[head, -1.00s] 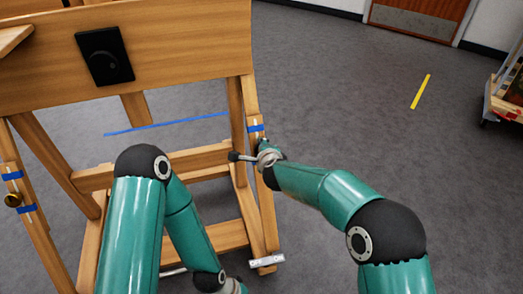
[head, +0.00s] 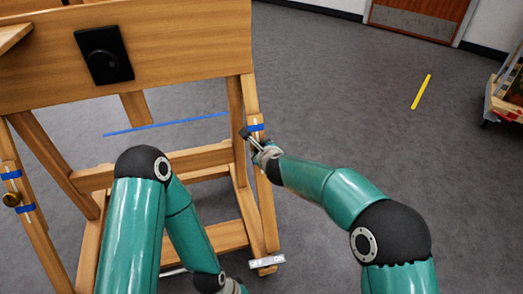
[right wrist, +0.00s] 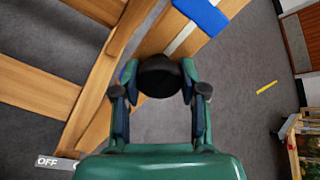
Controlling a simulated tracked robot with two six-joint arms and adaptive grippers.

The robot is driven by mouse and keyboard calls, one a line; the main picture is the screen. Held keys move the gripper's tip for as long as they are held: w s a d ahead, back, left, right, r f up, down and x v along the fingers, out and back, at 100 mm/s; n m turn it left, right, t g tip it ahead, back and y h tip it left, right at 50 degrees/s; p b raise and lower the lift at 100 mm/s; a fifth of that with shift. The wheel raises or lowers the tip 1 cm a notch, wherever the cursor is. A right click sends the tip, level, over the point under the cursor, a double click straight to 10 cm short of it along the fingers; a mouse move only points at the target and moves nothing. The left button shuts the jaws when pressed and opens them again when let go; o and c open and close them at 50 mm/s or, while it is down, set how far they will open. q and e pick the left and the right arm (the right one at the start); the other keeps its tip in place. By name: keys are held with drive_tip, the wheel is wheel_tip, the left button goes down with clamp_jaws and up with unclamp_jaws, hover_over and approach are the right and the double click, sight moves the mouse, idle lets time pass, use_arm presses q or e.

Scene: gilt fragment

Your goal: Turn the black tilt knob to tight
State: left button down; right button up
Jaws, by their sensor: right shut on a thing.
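The black tilt knob (right wrist: 159,75) is round and dark and sits between the fingers of my right gripper (right wrist: 160,84) in the right wrist view. The fingers press on it from both sides. No tight or loose marking can be read. Of my left arm, only the links and part of the wrist show at the bottom edge; its fingers are out of the picture.
A brass knob (head: 12,199) sits between blue tapes on the left upright. A black plate (head: 104,55) is on the easel's top board. A white strip marked OFF (right wrist: 55,161) is near the easel's foot. Grey floor (head: 340,110) is open to the right.

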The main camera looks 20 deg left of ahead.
drive_tip(key=shift+d+f, duration=0.2)
drive_tip(key=shift+f, duration=0.2)
drive_tip(key=o, duration=1.1)
drive_tip(key=shift+o, duration=0.2)
drive_tip(key=shift+a+r, duration=0.1)
drive_tip(key=shift+r, duration=0.1)
drive_tip(key=shift+r, duration=0.1)
drive_tip(key=shift+s+d+r, duration=0.25)
drive_tip(key=shift+s+r, duration=0.1)
drive_tip(key=shift+s, duration=0.1)
drive_tip(key=v, duration=1)
drive_tip(key=shift+s+d, duration=0.15)
drive_tip(key=shift+s, duration=0.15)
